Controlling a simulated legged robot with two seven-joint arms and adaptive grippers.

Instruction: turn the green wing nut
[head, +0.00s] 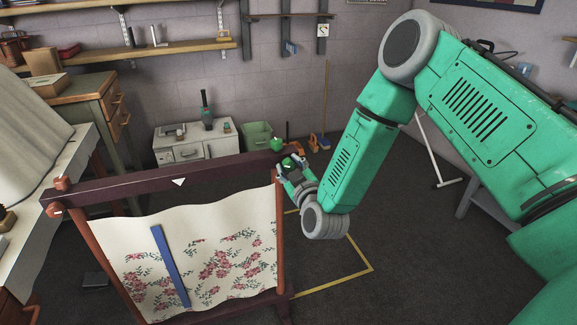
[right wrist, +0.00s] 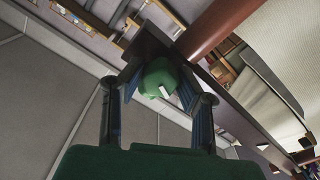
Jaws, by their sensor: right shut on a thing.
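The green wing nut (right wrist: 160,76) sits at the end of the dark beam (right wrist: 150,46) of a wooden frame, close to a reddish post. In the right wrist view it lies between the two fingers of my right gripper (right wrist: 158,100), which is shut on it. My left gripper is not in view.
A floral cloth (head: 215,255) hangs on the frame, with a blue strip (head: 170,266) on it. A white cabinet (head: 196,146) and a green bin (head: 257,135) stand behind. A table (head: 60,170) is at left. Dark floor at right of the frame is mostly clear.

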